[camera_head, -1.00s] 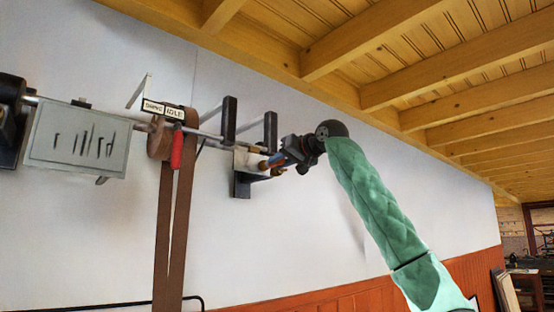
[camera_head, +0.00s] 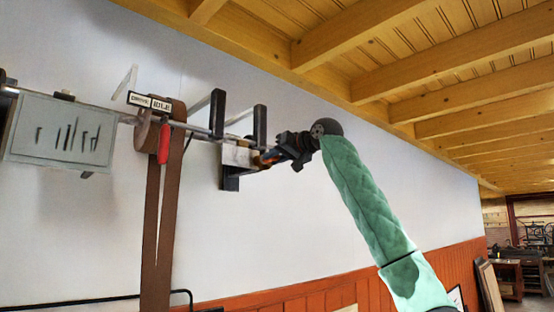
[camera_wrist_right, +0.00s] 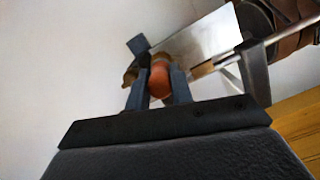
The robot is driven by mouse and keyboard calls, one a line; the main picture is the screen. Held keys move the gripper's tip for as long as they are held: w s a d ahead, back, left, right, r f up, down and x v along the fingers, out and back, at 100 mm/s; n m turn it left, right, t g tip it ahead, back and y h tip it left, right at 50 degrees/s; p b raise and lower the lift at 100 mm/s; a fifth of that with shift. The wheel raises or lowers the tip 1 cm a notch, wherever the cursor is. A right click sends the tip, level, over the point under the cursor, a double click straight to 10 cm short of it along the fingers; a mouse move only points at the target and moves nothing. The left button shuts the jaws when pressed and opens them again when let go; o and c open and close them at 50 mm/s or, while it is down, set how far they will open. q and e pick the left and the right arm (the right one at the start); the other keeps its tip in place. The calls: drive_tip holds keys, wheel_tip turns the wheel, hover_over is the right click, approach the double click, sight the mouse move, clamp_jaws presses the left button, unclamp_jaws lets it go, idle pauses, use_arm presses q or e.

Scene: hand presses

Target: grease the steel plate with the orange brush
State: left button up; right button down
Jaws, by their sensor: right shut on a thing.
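The steel plate (camera_head: 238,155) is a pale flat piece mounted on the dark bracket at the wall. It also shows as a bright slanted sheet in the right wrist view (camera_wrist_right: 205,42). My right gripper (camera_head: 270,158) reaches in from the right, close beside the plate. In the right wrist view its two blue-grey fingers (camera_wrist_right: 161,88) are shut on the orange brush (camera_wrist_right: 159,82). The brush's far end points towards the plate. I cannot tell whether it touches. My left gripper is out of view.
A shaft carries a pulley with a brown belt (camera_head: 162,230), a red handle (camera_head: 163,143) and a sign (camera_head: 149,102). Dark upright brackets (camera_head: 217,112) stand beside the plate. A tool panel (camera_head: 62,132) hangs at left. Wooden ceiling beams (camera_head: 400,75) run overhead.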

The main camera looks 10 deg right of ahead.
drive_tip(key=shift+s+a+r+b, duration=0.5)
drive_tip(key=shift+s+a+b, duration=0.35)
drive_tip(key=shift+s+a, duration=3.65)
drive_tip(key=shift+w+d+p, duration=2.75)
drive_tip(key=shift+w+d, duration=2.15)
drive_tip(key=shift+d, duration=0.1)
drive_tip(key=s+a+b, duration=0.3)
drive_tip(key=s+a, duration=0.5)
drive_tip(key=a, duration=0.3)
drive_tip(key=shift+s+a+b, duration=0.2)
drive_tip(key=shift+a+b, duration=0.1)
